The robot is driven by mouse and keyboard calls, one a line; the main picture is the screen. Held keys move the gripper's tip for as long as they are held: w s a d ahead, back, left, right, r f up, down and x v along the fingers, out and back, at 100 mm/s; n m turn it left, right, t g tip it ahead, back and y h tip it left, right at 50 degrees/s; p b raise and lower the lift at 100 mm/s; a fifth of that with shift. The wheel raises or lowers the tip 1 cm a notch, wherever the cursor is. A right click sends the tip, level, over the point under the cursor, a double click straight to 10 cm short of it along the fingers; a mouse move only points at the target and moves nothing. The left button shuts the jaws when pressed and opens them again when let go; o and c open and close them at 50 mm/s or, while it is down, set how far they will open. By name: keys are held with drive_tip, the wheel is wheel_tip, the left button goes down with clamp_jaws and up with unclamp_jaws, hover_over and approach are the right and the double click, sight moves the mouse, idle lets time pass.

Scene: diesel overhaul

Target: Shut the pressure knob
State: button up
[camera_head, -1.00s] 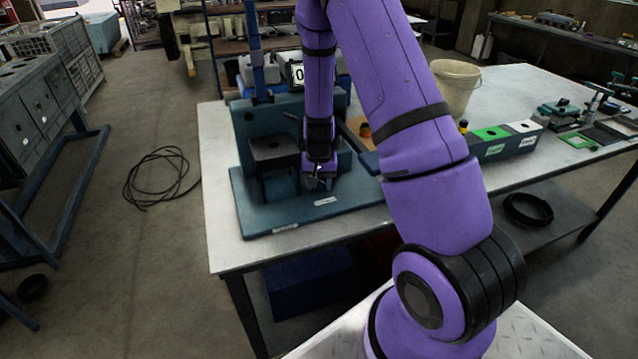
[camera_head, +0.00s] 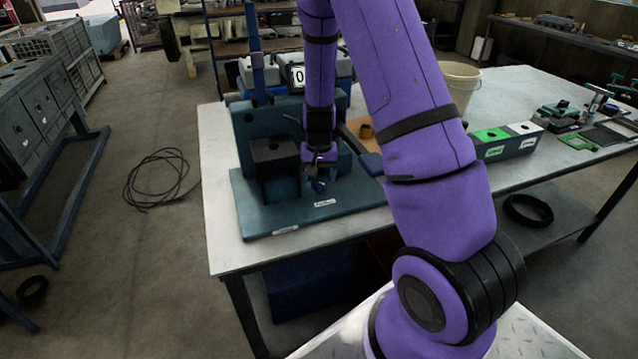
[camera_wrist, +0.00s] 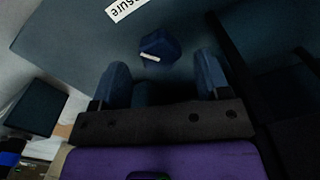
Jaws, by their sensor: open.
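The pressure knob (camera_wrist: 160,46) is a small dark blue knob with a white mark, on the blue base plate (camera_wrist: 75,40) beside a white label (camera_wrist: 125,8) whose visible letters end in "ssure". In the head view the knob (camera_head: 319,186) shows just below my gripper (camera_head: 318,166), near the plate's front label (camera_head: 325,203). In the wrist view my gripper (camera_wrist: 161,78) is open, its two blue fingers apart with nothing between them. The knob appears beyond the fingertips, roughly centred across the gap. I see no contact.
A dark-topped block (camera_head: 274,152) stands left of my gripper on the plate, with an upright blue panel (camera_head: 262,120) behind. A digital display (camera_head: 298,76) shows a 0.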

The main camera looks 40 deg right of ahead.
sight(319, 182)
wheel_tip(319, 182, up, 7)
drive_tip(key=shift+r, duration=0.1)
